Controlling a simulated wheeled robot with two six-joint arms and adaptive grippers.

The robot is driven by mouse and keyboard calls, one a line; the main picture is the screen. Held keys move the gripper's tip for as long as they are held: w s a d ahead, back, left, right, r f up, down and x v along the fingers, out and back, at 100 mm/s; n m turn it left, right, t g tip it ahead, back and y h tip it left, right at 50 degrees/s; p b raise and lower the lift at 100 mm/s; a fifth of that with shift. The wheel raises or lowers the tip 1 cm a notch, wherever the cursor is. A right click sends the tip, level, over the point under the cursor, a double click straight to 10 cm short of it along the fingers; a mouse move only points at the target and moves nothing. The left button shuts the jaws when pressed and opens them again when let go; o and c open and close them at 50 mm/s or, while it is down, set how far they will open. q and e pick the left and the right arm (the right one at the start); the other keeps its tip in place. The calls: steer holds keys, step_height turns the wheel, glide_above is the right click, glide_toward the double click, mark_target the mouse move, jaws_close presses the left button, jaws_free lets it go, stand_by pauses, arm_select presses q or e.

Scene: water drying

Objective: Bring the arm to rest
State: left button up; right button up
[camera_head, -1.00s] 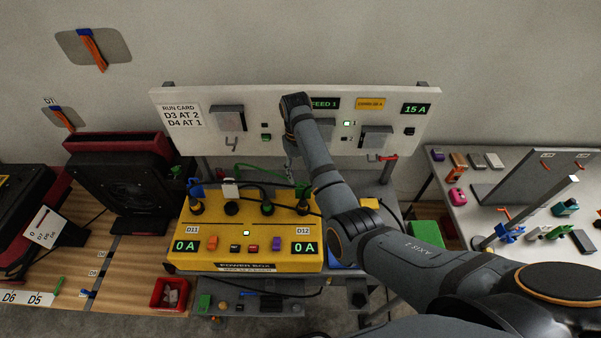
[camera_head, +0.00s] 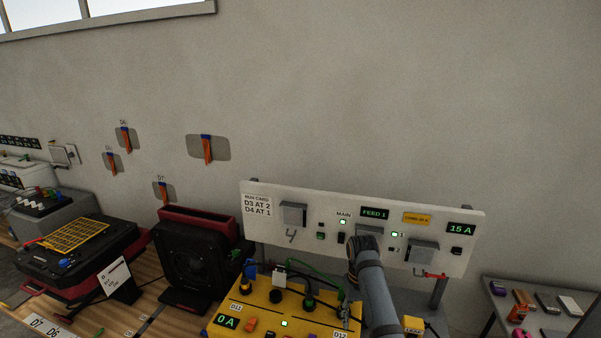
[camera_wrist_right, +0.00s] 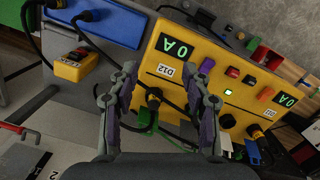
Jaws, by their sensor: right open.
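My right arm rises from the bottom of the head view, with its wrist in front of the lower middle of the white panel (camera_head: 465,225). My left gripper is not in view.
A black-and-red fan-like unit (camera_head: 190,260) stands left of the power box. A grey side table (camera_head: 500,318) with small items is at the right. A blue box (camera_wrist_right: 110,22) and a yellow switch block (camera_wrist_right: 78,68) lie near the gripper.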

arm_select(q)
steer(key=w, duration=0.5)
arm_select(e)
steer(key=s+d+f+m+t, duration=0.1)
steer(key=s+d+f, duration=0.4)
steer(key=s+f, duration=0.2)
steer(key=s+d+r+t, duration=0.2)
steer(key=s, duration=0.7)
steer(key=s+d+r+t, duration=0.2)
steer(key=s, duration=0.7)
step_height(320, 180, down, 36)
steer(key=s+d+g+b, duration=0.2)
steer(key=s+d+b, duration=0.1)
steer(key=b, duration=0.5)
arm_select(q)
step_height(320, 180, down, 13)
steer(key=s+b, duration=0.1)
steer(key=b, duration=0.4)
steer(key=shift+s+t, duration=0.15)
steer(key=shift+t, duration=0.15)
arm_select(e)
steer(key=s+f, duration=1.7)
steer(key=f, duration=0.2)
steer(key=shift+d+f+g+h, duration=0.15)
steer(key=shift+d+g+h, duration=0.15)
steer(key=shift+d, duration=0.05)
